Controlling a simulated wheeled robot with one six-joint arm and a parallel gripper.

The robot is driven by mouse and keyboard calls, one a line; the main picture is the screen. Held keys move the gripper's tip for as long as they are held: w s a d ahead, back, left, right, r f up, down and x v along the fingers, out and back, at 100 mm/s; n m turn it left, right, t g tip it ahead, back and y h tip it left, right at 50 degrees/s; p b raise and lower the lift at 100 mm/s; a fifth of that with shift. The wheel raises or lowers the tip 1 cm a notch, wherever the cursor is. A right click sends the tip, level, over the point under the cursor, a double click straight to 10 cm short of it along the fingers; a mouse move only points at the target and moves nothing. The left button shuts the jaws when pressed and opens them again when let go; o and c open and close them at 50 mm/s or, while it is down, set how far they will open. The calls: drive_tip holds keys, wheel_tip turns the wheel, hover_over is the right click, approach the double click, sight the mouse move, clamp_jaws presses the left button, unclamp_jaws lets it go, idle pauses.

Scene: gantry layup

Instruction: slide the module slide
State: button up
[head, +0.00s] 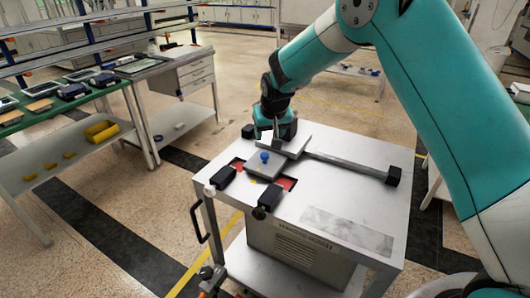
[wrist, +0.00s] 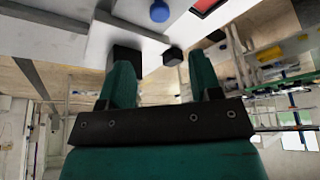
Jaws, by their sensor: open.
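The module slide appears to be the grey plate (head: 262,168) with a round blue knob (head: 264,156) on top, on the metal bench near its left side. A second light grey plate (head: 296,143) lies just behind it, partly under my gripper. My gripper (head: 272,138) is low over the back edge of the bench, behind the knob. In the wrist view my gripper (wrist: 160,68) has its two green fingers apart with nothing held. The blue knob (wrist: 159,11) shows at the top, beyond the fingertips and apart from them. The fingertips' exact contact is hidden in the head view.
A metal rail (head: 345,167) runs right to a black end block (head: 393,176). Black blocks (head: 223,176) and (head: 267,198) stand at the bench's front left, with red patches (head: 287,183) beside the plate. The bench's right front top is clear.

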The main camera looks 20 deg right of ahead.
sight(265, 155)
drive_tip(key=p+x, duration=0.2)
drive_tip(key=x, duration=1)
drive_tip(key=shift+f, duration=0.15)
drive_tip(key=shift+c, duration=0.2)
clamp_jaws()
